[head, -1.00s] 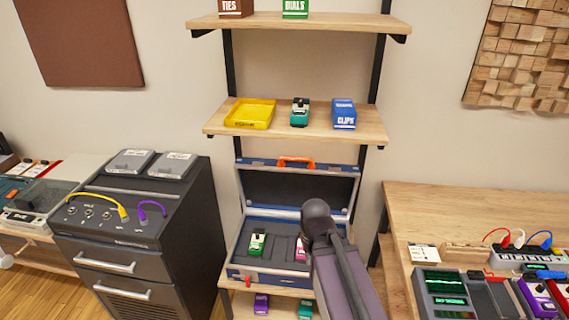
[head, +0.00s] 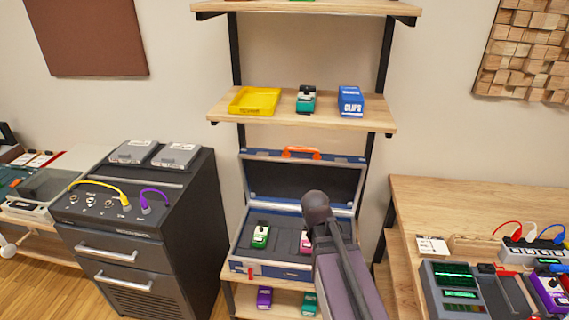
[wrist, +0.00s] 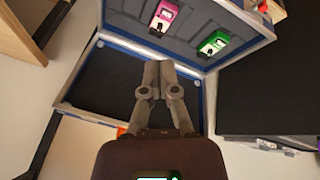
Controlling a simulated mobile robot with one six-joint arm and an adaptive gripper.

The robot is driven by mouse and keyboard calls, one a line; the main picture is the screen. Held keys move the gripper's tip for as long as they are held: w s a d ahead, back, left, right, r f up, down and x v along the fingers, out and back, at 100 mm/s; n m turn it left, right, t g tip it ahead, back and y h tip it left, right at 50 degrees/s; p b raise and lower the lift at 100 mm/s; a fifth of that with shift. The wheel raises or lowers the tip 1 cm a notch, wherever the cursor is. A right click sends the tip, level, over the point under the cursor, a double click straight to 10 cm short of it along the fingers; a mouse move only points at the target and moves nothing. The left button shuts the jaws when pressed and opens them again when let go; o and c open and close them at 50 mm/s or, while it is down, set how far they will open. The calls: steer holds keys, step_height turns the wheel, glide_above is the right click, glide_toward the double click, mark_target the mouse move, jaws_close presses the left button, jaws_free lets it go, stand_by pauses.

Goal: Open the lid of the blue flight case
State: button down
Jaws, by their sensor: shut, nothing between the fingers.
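The blue flight case (head: 262,268) stands on a lower shelf in the head view, with its lid (head: 300,184) standing open and leaning back. An orange handle (head: 300,151) is on the lid's top edge. Inside lie a green pedal (head: 260,236) and a pink pedal (head: 305,242), partly hidden by my arm. In the wrist view the lid's dark inside (wrist: 110,85) is on the left, with the green pedal (wrist: 213,43) and pink pedal (wrist: 165,15) in the base above. My gripper (wrist: 158,66) is shut and empty, in front of the lid's inside; whether it touches is unclear.
The shelf above the case (head: 330,122) holds a yellow tray (head: 255,101), a teal pedal and a blue box (head: 350,101). A black drawer cabinet (head: 140,230) stands left. A wooden desk (head: 470,200) with pedals stands right. Pedals sit on the shelf below.

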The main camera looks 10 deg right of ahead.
steer(key=w+d+r+n+t+b, duration=0.1)
steer(key=w+n+t+b, duration=1.05)
steer(key=w, duration=0.85)
steer(key=w+a+r+n+t+y+b, duration=0.1)
steer(key=w+a+n+t+y+b, duration=0.2)
steer(key=n, duration=0.5)
steer(key=a+t+y+b, duration=0.1)
steer(key=a+y+b, duration=0.1)
steer(key=y, duration=0.1)
steer(key=shift+r, duration=0.2)
steer(key=shift+a, duration=0.1)
steer(key=d+p+x, duration=0.2)
steer(key=x, duration=1.1)
steer(key=shift+w+d, duration=0.15)
steer(key=shift+d, duration=0.15)
steer(key=shift+r, duration=0.1)
